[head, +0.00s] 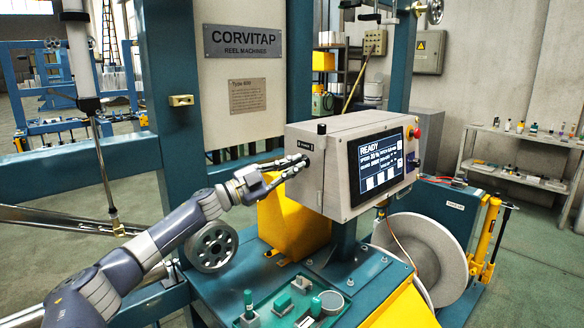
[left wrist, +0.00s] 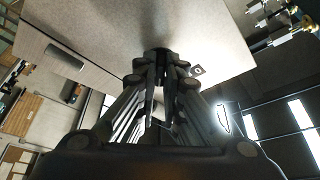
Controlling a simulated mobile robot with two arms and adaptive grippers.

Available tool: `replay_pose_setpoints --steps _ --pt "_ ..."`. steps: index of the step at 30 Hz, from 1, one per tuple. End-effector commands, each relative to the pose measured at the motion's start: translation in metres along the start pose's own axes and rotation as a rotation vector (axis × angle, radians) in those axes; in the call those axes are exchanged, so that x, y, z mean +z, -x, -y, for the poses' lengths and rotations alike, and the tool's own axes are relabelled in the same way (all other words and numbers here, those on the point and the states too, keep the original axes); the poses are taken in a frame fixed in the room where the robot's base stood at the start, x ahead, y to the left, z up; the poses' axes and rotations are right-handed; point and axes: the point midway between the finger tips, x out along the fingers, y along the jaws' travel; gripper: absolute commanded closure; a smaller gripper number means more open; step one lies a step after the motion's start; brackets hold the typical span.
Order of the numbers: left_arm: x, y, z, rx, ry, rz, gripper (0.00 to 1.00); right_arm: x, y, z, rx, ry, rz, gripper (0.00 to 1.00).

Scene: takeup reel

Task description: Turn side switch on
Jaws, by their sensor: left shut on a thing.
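A grey control box (head: 340,150) stands on a post, with a lit screen (head: 378,166) that reads READY. A small black label plate (head: 305,146) is on its left side. My left gripper (head: 300,162) reaches this side from the left, with its fingertips at the panel just below the label. In the left wrist view my left gripper (left wrist: 161,66) is shut on a small dark side switch (left wrist: 161,49) against the box's pale side. The fingers hide most of the switch, so its setting cannot be told. My right gripper is not in view.
A yellow block (head: 290,222) stands below the box. A green-topped bench (head: 265,285) with small parts is in front. A blue upright post (head: 170,110) and a handwheel (head: 212,246) are near my left arm. A white reel (head: 425,250) is at the right.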

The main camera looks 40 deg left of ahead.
Motion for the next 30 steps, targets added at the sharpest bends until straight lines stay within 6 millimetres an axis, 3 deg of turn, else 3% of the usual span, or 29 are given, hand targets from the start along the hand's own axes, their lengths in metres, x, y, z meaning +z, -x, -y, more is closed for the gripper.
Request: replay_pose_setpoints --steps 7,8,10,22,30 --pt "0.000 0.000 0.001 -0.001 -0.005 0.001 1.00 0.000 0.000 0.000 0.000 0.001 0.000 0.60" --pt "0.000 0.000 0.001 -0.001 -0.005 0.001 0.85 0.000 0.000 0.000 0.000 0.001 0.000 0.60" --pt "0.000 0.000 0.001 -0.001 -0.004 0.001 0.72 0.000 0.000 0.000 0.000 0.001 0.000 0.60" --pt "0.000 0.002 0.000 0.000 -0.001 0.001 0.72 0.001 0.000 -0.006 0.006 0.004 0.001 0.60" --pt "0.002 0.020 -0.002 0.003 0.001 0.004 0.72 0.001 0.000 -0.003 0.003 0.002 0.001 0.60"
